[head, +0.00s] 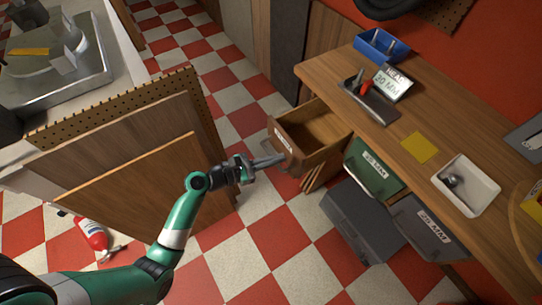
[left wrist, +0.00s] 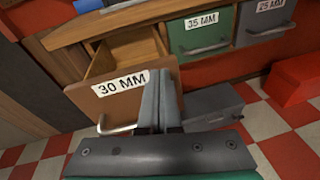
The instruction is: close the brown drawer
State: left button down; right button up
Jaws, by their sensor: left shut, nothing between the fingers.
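The brown drawer (head: 287,146) stands pulled out from under the wooden workbench, and I can see into its empty-looking interior. In the left wrist view its front (left wrist: 105,95) carries a "30 MM" label, with a pale bar handle (left wrist: 117,129) low on the front. My left gripper (head: 282,159) is shut and empty, pointing at the drawer front. In the left wrist view the closed fingers (left wrist: 160,95) overlap the right part of the front, just right of the label. I cannot tell whether they touch it. My right gripper is not in view.
A green drawer (head: 373,166) labelled 35 MM and a grey drawer (head: 422,228) labelled 25 MM are to the right. A grey toolbox (head: 350,222) is on the floor below. Wooden boards (head: 140,180) and a fire extinguisher (head: 91,234) are near my left arm.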

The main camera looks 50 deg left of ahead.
pick_arm(q)
jog(key=n+y, duration=0.2)
send_near(287, 155)
notch_tip(287, 155, up, 3)
jog(key=s+d, duration=0.2)
jog(key=s, duration=0.1)
jog(key=a+n+g+p, duration=0.1)
jog(key=b+x, duration=0.1)
jog(key=x, duration=0.2)
jog(key=b+x, duration=0.1)
jog(key=x, duration=0.2)
jog(key=a+f+b+x, duration=0.1)
jog(key=b+x, duration=0.1)
jog(key=shift+w+f, duration=0.15)
jog(key=shift+w, duration=0.7)
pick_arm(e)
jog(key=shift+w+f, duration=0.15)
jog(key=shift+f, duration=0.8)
pick_arm(q)
jog(key=shift+w, duration=0.15)
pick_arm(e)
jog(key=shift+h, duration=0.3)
